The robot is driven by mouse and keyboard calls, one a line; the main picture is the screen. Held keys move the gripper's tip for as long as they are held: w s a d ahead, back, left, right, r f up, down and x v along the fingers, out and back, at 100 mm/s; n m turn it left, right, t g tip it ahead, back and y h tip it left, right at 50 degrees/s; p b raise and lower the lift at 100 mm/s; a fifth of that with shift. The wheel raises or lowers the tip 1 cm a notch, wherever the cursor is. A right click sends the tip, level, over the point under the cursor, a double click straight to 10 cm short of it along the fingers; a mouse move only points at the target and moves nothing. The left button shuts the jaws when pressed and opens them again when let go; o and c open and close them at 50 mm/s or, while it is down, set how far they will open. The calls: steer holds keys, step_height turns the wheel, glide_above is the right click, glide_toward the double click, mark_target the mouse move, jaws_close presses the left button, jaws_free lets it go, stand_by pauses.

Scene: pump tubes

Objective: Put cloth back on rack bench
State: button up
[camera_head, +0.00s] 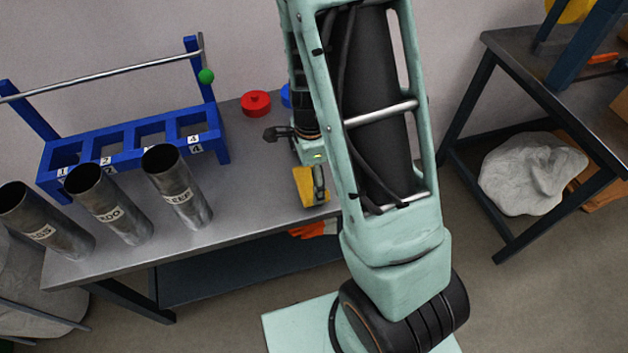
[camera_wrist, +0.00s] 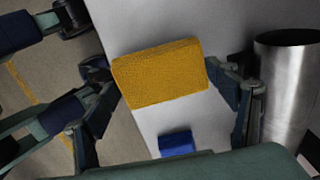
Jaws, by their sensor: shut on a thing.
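The yellow cloth (camera_wrist: 160,75) is a thick folded block in the wrist view. My gripper (camera_wrist: 165,82) is shut on it, with a finger at each side. In the head view the cloth (camera_head: 304,187) shows near the right end of the grey rack bench (camera_head: 255,195), partly hidden by my gripper (camera_head: 312,186). I cannot tell whether the cloth touches the bench top. My arm hides the bench's right end.
A blue rack (camera_head: 130,140) with a metal bar stands at the bench's back left. Several steel tubes (camera_head: 178,190) stand along its front. A red cap (camera_head: 256,103) lies behind my gripper. Another table (camera_head: 520,70) is at the right.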

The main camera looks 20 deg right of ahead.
mark_target(311, 181)
steer(key=shift+s+f+b, duration=0.1)
steer(key=shift+f+b, duration=0.25)
steer(key=shift+f, duration=0.65)
steer(key=shift+f, duration=0.15)
steer(key=o, duration=1.1)
steer(key=shift+o, duration=0.2)
step_height(311, 181, up, 12)
steer(key=p, duration=0.3)
